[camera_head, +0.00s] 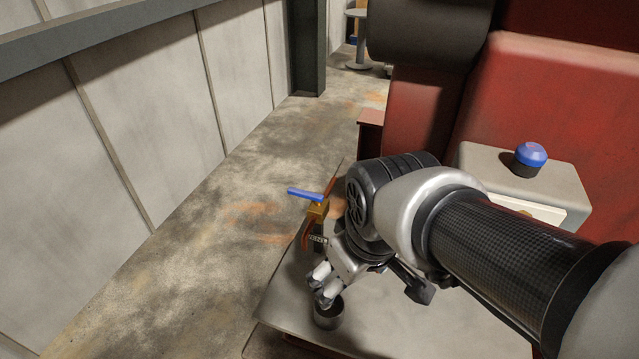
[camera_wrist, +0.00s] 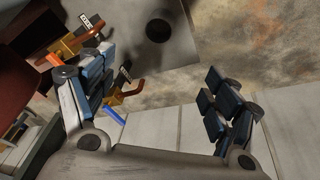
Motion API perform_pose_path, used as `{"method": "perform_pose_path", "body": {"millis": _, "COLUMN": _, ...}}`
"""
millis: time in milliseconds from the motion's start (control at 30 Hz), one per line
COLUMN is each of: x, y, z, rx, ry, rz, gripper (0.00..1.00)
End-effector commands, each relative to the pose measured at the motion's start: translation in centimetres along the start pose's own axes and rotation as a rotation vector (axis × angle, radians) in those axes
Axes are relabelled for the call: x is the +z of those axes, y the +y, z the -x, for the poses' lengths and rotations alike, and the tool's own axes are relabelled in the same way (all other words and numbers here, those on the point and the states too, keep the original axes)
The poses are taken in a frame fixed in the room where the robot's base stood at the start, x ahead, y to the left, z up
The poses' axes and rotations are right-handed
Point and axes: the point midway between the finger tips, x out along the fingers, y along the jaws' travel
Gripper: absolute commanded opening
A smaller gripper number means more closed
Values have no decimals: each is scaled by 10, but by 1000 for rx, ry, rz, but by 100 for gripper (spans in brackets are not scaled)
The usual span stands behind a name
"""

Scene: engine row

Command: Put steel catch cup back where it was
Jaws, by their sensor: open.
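The steel catch cup (camera_head: 329,315) is a small metal cup standing upright on a grey bench top near its left edge in the head view. My gripper (camera_head: 323,284) is just above the cup in that picture, its fingertips overlapping the rim; I cannot tell whether they touch it. In the wrist view my gripper (camera_wrist: 165,105) is open, fingers spread wide with nothing between them. A dark round spot (camera_wrist: 158,31) on a grey surface shows there; I cannot tell whether it is the cup or a hole.
A brass valve (camera_head: 317,210) with a blue lever (camera_head: 305,194) and an orange-red pipe stands beyond my gripper. The grey bench top (camera_head: 285,300) ends at the left, with open floor (camera_head: 190,270) beyond. A blue knob (camera_head: 531,154) sits on a pale box at right.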

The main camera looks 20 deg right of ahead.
Motion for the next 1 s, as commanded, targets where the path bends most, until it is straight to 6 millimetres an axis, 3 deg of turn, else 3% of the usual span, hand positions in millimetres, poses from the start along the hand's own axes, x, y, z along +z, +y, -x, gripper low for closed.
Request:
{"method": "perform_pose_path", "body": {"millis": 100, "x": 21, "y": -6, "z": 29, "rx": 16, "ry": 68, "rz": -135, "gripper": 81}}
{"method": "perform_pose_path", "body": {"millis": 300, "x": 43, "y": -13, "z": 48, "rx": 20, "ry": 119, "rz": -272, "gripper": 81}}
{"method": "perform_pose_path", "body": {"millis": 1000, "x": 46, "y": -14, "z": 50, "rx": 19, "ry": 126, "rz": -293, "gripper": 81}}
